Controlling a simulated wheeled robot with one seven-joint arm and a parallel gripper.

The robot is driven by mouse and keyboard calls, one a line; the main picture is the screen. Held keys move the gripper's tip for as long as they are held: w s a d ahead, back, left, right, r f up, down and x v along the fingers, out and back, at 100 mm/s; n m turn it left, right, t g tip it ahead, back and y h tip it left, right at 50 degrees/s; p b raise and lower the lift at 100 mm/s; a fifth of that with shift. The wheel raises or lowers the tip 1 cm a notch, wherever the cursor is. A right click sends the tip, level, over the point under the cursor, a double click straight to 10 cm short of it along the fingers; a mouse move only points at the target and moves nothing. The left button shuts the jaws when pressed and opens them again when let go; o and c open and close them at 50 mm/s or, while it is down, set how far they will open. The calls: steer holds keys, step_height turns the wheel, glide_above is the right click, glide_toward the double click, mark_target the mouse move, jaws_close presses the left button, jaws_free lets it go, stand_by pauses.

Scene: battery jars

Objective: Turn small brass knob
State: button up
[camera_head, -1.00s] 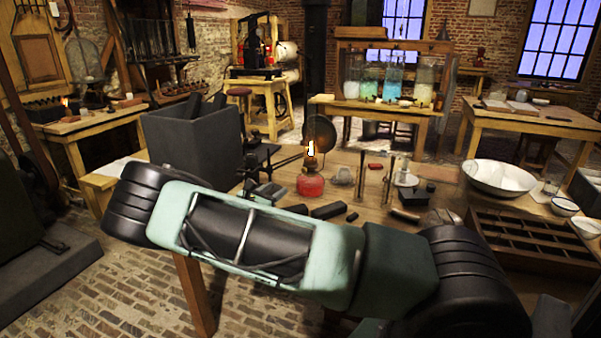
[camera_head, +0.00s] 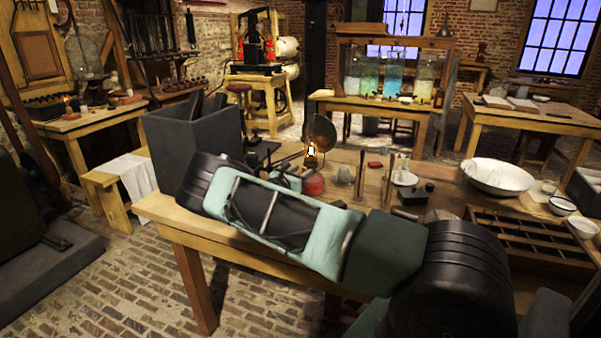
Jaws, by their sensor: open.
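A small oil lamp with a red base (camera_head: 314,186) and a lit flame stands on the near wooden table, partly hidden behind my arm. A round dark reflector disc (camera_head: 321,131) is behind its flame. I cannot make out a small brass knob; any on the lamp's burner is too small to tell. My arm, pale green and black, crosses the front of the view over the table. A small pale green piece shows just beyond it, left of the lamp base, probably part of my wrist. I cannot see my gripper's fingers.
A dark grey open box (camera_head: 190,150) stands at the table's left end. Right of the lamp are thin upright rods, a small white dish (camera_head: 404,178), a large white basin (camera_head: 497,175) and a compartment tray (camera_head: 520,240). Glass jars (camera_head: 393,75) stand on a bench behind.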

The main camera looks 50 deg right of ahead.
jaws_close()
steer(key=shift+n, duration=0.4)
steer(key=n, duration=0.4)
steer(key=shift+n, duration=0.3)
steer(key=n, duration=0.9)
steer(key=shift+w+f+n+p, duration=0.1)
steer(key=shift+n+p, duration=0.25)
steer(key=shift+n, duration=2.35)
